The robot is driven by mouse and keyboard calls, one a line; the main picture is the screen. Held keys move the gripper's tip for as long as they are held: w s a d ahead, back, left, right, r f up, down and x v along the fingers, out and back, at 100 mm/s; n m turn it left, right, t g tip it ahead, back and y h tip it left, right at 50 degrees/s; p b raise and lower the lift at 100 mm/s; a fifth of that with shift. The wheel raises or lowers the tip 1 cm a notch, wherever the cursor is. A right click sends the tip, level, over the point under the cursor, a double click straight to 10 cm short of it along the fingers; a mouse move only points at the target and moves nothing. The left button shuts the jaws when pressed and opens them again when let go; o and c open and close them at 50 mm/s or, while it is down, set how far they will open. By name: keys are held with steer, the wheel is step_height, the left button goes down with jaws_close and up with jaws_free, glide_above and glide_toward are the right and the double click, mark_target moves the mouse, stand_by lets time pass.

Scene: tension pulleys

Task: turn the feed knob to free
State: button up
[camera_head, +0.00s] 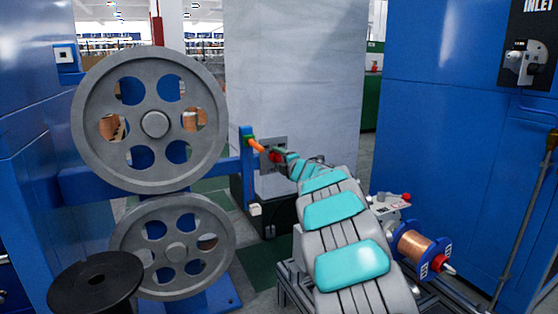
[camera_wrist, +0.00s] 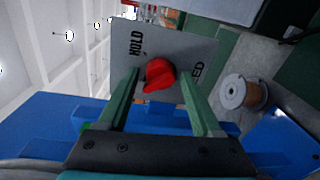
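The red feed knob (camera_wrist: 158,76) sits on a grey plate (camera_wrist: 184,42) in the wrist view. The plate reads "HOLD" at the knob's upper left; lettering ending in "ED" is partly hidden at its right. No "free" mark is legible, and I cannot tell exactly where the knob points. My gripper (camera_wrist: 159,82) has its two green fingers apart, one on each side of the knob, with gaps visible. In the head view the knob (camera_head: 276,156) shows small at the tip of my gripper (camera_head: 287,158), and the plate (camera_head: 280,143) is partly covered.
Two large grey pulleys (camera_head: 93,103) stand at the left on a blue frame. An orange handle (camera_head: 256,145) is just left of the plate. A copper-wire spool (camera_head: 414,246) lies right of my arm. A blue cabinet (camera_head: 450,110) fills the right.

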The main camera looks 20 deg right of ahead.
steer(key=shift+o, duration=0.4)
steer(key=shift+s, duration=0.1)
steer(key=s, duration=0.7)
steer(key=shift+s+d+r, duration=0.15)
steer(key=shift+s+r, duration=0.1)
steer(key=shift+s, duration=0.05)
